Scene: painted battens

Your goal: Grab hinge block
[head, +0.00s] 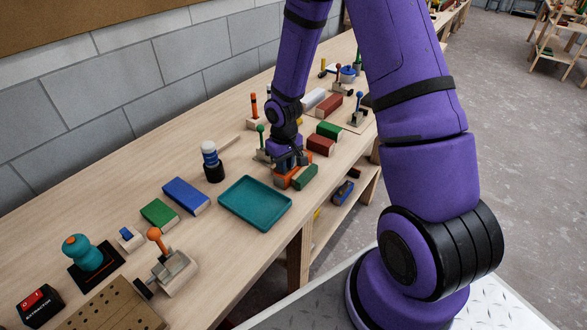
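My gripper (289,160) points down over the workbench, right of the teal tray. Directly under and around it is a small orange piece (281,182), partly hidden by the gripper. A green block (306,177) lies just to the right of the orange piece. I cannot tell which piece is the hinge block. I also cannot tell whether the fingers touch or hold anything, because they are small and dark here.
The empty teal tray (255,222) is left of the gripper. A dark red block (321,145) and a green block (329,130) lie just beyond it. Blue (186,196) and green (159,214) blocks and an orange-knobbed clamp (173,270) are nearer. The bench edge is close on the right.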

